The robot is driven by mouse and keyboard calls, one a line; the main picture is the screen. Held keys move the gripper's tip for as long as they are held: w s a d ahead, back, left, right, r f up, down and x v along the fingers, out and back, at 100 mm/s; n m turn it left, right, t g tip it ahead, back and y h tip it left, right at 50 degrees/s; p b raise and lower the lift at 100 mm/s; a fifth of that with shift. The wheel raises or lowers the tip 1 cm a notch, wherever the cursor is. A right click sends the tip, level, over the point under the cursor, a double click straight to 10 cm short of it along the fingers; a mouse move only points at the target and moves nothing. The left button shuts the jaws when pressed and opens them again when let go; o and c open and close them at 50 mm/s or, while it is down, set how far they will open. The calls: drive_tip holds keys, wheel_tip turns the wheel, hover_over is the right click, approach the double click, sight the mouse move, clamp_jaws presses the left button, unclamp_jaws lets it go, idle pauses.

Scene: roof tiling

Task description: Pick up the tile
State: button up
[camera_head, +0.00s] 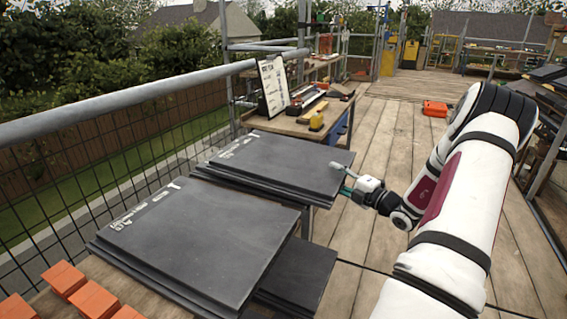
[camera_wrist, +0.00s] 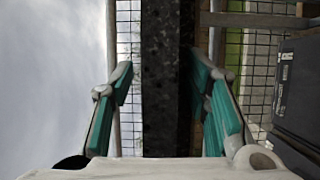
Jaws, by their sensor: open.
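Dark grey slate tiles lie in two flat stacks, a far stack (camera_head: 270,160) and a near stack (camera_head: 200,235), in the head view. Both have white markings along their left sides. My gripper (camera_head: 343,174) is at the right edge of the far stack. In the wrist view my gripper (camera_wrist: 163,85) is open, with a teal-padded finger on either side of a dark tile edge (camera_wrist: 167,95). I cannot tell how far the fingertips reach over the tile.
Another dark surface with a white mark (camera_wrist: 300,90) shows at the right of the wrist view. Orange bricks (camera_head: 85,292) lie at the lower left. A workbench (camera_head: 300,125) with tools stands behind the far stack. A metal railing (camera_head: 130,97) runs along the left. Wooden decking is open ahead.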

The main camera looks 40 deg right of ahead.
clamp_jaws()
drive_tip(key=shift+r, duration=0.1)
drive_tip(key=shift+r, duration=0.1)
drive_tip(key=shift+r, duration=0.25)
wheel_tip(320, 180, up, 3)
drive_tip(key=shift+f+p, duration=0.1)
drive_tip(key=shift+p, duration=0.75)
drive_tip(key=s+a+p, duration=0.1)
drive_tip(key=s+a, duration=0.3)
drive_tip(key=s, duration=0.3)
drive_tip(key=s+a+r+p, duration=0.1)
drive_tip(key=s+a+p, duration=0.1)
drive_tip(key=s, duration=0.5)
drive_tip(key=shift+a+r, duration=0.25)
drive_tip(key=shift+a, duration=0.6)
